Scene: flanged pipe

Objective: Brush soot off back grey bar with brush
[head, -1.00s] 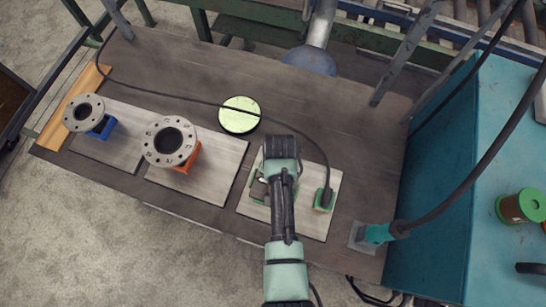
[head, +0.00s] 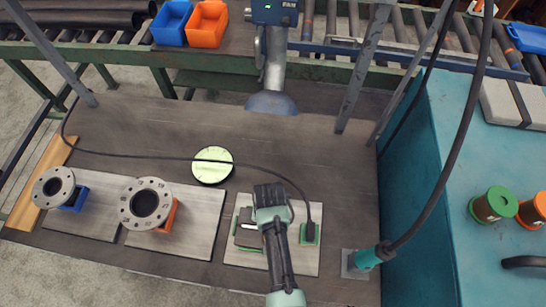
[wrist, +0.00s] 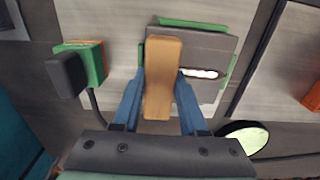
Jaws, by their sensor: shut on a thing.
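My gripper (head: 270,195) is over the right pale plate (head: 297,262) on the dark table. In the wrist view its blue fingers (wrist: 158,98) are shut on a tan wooden block (wrist: 163,75), which looks like the brush's handle; no bristles show. Behind the handle lies a dark grey block (wrist: 215,48) with green edges and a bright slot. Two pale grey bars (head: 500,103) lie side by side on the teal cabinet at the right, far from my gripper. I cannot see any soot on them or tell which is the back bar.
Two flanged pipe pieces (head: 140,221) (head: 57,205) stand on plates at the left. A thick hose (head: 462,145) hangs before the teal cabinet (head: 440,240). Two spools (head: 495,205) stand on it.

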